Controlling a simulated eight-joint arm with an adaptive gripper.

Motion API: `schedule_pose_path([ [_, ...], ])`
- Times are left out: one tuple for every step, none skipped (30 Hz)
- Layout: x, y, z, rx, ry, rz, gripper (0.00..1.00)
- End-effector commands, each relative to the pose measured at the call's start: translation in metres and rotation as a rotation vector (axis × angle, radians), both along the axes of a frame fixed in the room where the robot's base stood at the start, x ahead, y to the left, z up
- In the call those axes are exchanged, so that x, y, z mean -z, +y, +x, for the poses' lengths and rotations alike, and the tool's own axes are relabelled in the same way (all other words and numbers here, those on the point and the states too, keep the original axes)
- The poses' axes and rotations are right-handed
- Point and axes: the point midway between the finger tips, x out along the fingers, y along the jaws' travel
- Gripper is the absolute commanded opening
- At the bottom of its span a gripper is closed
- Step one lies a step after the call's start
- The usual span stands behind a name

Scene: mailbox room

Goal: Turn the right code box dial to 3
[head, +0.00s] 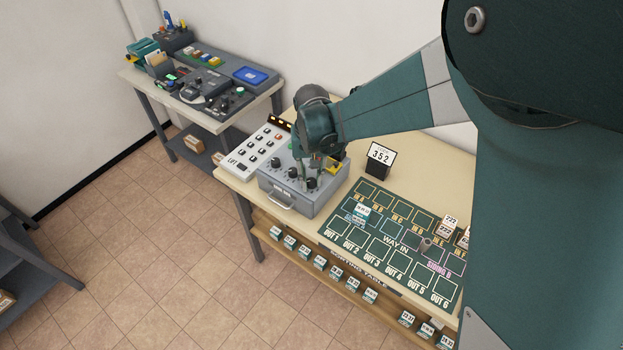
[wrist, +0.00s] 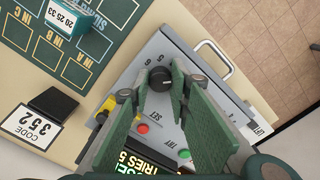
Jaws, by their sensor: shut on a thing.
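The grey code box (head: 318,200) stands on the sorting table with a row of black dials on its sloped top and a handle in front. My gripper (head: 305,178) reaches down over the dials from above. In the wrist view the right dial (wrist: 160,78) sits between the fingertips of my gripper (wrist: 159,82), which are shut on it. The other dials are hidden behind a finger in the wrist view.
A code sign reading 352 (head: 380,158) stands right of the box. A green sorting mat (head: 345,240) with small labelled boxes lies further right. A white lift panel (head: 240,160) is on the left. Red (wrist: 143,128) and green buttons and a lit screen are close to the fingers.

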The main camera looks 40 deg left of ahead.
Motion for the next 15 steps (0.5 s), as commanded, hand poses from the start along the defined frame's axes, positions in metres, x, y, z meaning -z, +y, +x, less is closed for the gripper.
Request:
schedule_pose_path([
  [-0.0006, 0.001, 0.0004, 0.0, 0.0, 0.001, 0.07],
  [-0.0006, 0.001, 0.0004, 0.0, 0.0, 0.001, 0.07],
  [-0.0006, 0.001, 0.0004, 0.0, 0.0, 0.001, 0.25],
  [-0.0006, 0.001, 0.0004, 0.0, 0.0, 0.001, 0.29],
  [-0.0005, 0.0009, 0.0003, 0.0, 0.0, 0.001, 0.33],
  [-0.0005, 0.0008, 0.0003, 0.0, 0.0, 0.001, 0.35],
  [-0.0004, 0.0008, 0.0003, 0.0, -0.001, 0.001, 0.35],
  [-0.0004, 0.0006, 0.0003, 0.0, -0.001, 0.001, 0.35],
  [-0.0003, 0.0006, 0.0002, 0.001, -0.001, 0.001, 0.35],
  [-0.0003, 0.0006, 0.0002, 0.001, -0.001, 0.001, 0.35],
  [-0.0003, 0.0006, 0.0002, 0.001, 0.0, 0.0, 0.35],
  [-0.0003, 0.0004, 0.0002, 0.001, 0.0, 0.0, 0.35],
  [-0.0002, 0.0004, 0.0002, 0.001, 0.0, 0.0, 0.35],
  [-0.0003, 0.0004, 0.0002, 0.001, 0.0, 0.0, 0.35],
  [-0.0005, 0.0003, 0.0001, 0.001, 0.0, 0.0, 0.35],
])
